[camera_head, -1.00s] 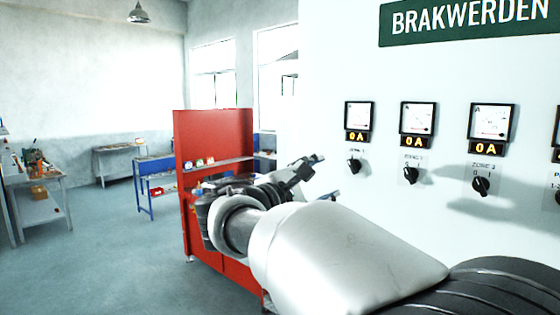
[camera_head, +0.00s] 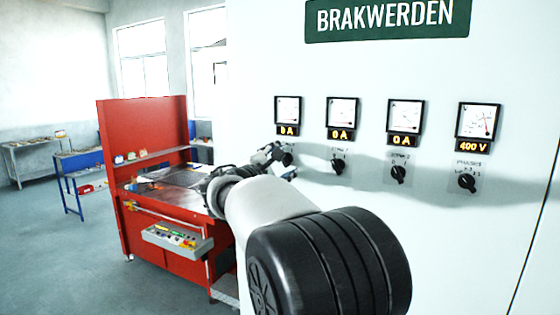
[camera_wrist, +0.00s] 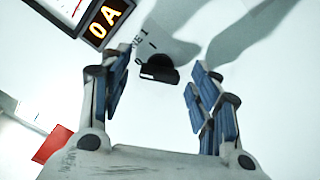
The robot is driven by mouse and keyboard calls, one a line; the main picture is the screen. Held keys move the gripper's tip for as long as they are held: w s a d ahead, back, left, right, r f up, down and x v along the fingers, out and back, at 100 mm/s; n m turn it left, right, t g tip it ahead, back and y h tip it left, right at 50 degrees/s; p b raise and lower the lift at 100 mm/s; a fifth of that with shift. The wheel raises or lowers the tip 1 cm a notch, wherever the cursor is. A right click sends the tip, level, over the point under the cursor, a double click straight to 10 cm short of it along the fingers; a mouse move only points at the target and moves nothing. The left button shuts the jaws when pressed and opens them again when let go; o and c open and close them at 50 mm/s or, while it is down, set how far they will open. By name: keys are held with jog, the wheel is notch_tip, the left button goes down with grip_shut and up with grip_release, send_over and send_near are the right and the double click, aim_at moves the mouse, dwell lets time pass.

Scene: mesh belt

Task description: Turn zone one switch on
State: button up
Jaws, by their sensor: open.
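The zone one switch (camera_head: 288,160) is the leftmost black rotary knob on the white panel, below a meter. The gripper partly covers it in the head view. In the wrist view the zone one switch (camera_wrist: 158,70) lies between the fingers, ahead of them, with clear gaps to both sides. Part of a label ending in "1" shows beside it. My gripper (camera_wrist: 160,68) is open and empty, with blue pads on its fingers. In the head view my gripper (camera_head: 276,158) is close to the panel. I cannot tell how far the fingertips are from the panel.
A second knob (camera_head: 338,164), a third knob (camera_head: 397,173) and a selector (camera_head: 467,182) sit to the right, each under a meter. A red workbench (camera_head: 140,140) stands behind my arm on the left. Open floor lies at the lower left.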

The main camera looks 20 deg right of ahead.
jog(key=c, duration=1.1)
jog(key=shift+f+m+b, duration=0.1)
jog(key=shift+m+b, duration=0.2)
jog(key=shift+b, duration=0.35)
jog(key=shift+o, duration=0.3)
jog(key=m+b, duration=0.1)
jog(key=b, duration=0.2)
jog(key=shift+f+m, duration=0.2)
jog(key=shift+m, duration=0.2)
jog(key=m+b, duration=0.2)
jog(key=b, duration=0.2)
jog(key=shift+m, duration=0.3)
jog(key=shift+c, duration=0.2)
jog(key=m+b, duration=0.3)
jog(key=b, duration=0.1)
jog(key=shift+m, duration=0.3)
jog(key=shift+r+m+b, duration=0.15)
jog(key=shift+m+b, duration=1.4)
jog(key=shift+m, duration=0.05)
jog(key=shift+o, duration=0.2)
jog(key=shift+r, duration=0.1)
